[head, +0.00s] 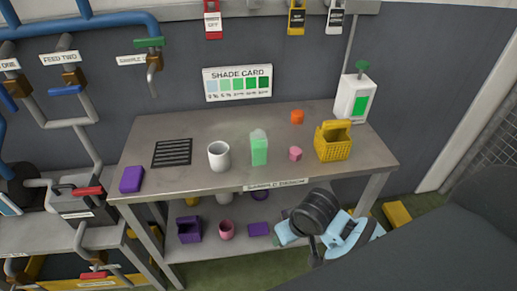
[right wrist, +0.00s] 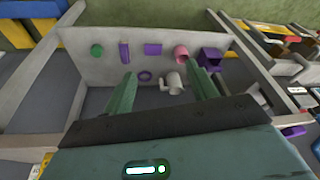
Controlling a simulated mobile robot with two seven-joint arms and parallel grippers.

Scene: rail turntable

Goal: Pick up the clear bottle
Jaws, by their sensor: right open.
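A pale green, see-through block-shaped container with a whitish top, which looks like the clear bottle (head: 259,149), stands upright on the grey table (head: 205,122), right of a white cup (head: 218,156). My right gripper (head: 276,240) is in front of and below the table's front edge, apart from the bottle. In the right wrist view the right gripper (right wrist: 162,88) has its two green fingers spread with nothing held between them. That view faces the lower shelf, and the bottle does not show there. My left gripper is in neither view.
A pink piece (head: 295,153), orange piece (head: 297,117), yellow basket (head: 333,141) and white dispenser (head: 354,98) stand right of the bottle. A black grate (head: 172,153) and purple block (head: 131,179) lie left. The lower shelf (right wrist: 100,70) holds several purple, pink, green and white items.

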